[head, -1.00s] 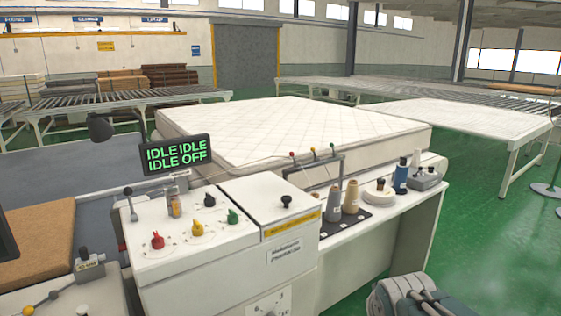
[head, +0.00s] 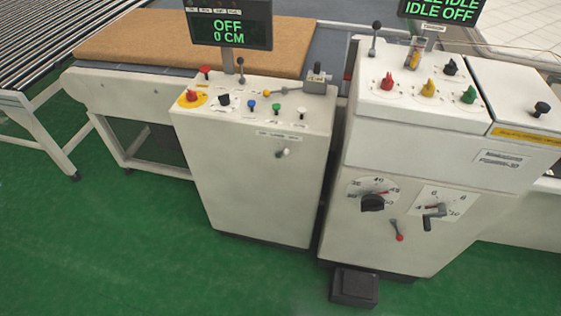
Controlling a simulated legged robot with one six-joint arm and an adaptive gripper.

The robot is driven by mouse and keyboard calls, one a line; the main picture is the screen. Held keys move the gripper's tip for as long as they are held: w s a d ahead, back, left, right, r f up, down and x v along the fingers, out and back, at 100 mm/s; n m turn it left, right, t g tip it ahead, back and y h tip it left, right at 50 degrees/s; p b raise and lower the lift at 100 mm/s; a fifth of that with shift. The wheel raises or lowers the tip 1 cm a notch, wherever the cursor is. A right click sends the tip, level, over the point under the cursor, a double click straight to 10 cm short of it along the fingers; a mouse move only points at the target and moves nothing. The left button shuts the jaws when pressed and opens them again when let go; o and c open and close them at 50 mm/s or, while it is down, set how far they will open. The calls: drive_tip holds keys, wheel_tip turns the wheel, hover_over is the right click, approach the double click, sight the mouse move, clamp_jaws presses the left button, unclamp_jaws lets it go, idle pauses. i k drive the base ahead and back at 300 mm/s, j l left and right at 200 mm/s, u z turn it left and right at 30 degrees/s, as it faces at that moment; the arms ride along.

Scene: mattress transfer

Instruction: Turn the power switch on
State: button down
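The left control cabinet (head: 255,195) stands left of centre. Its display (head: 229,25) reads "OFF" and "0 CM". Its top carries a red knob on a yellow plate (head: 191,96), a black rotary knob (head: 224,99) and several small coloured controls. A small grey lever (head: 282,153) sits on its front under a label. The right control cabinet (head: 400,165) has a display (head: 441,10), cut off at the top, that shows "IDLE OFF". I cannot read which control is the power switch. My gripper is not in view.
A roller conveyor (head: 40,35) is at the upper left, and a brown slab (head: 130,45) lies behind the left cabinet. The right cabinet has front dials and a red-tipped lever (head: 397,236). A black box (head: 354,287) sits on the floor before it. The green floor (head: 90,250) is clear.

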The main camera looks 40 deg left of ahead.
sight(192, 96)
drive_tip(key=u, duration=1.9)
drive_tip(key=i+j+z, duration=0.1)
drive_tip(key=i+j, duration=0.7)
drive_tip(key=i, duration=0.45)
drive_tip(key=l+z, duration=0.05)
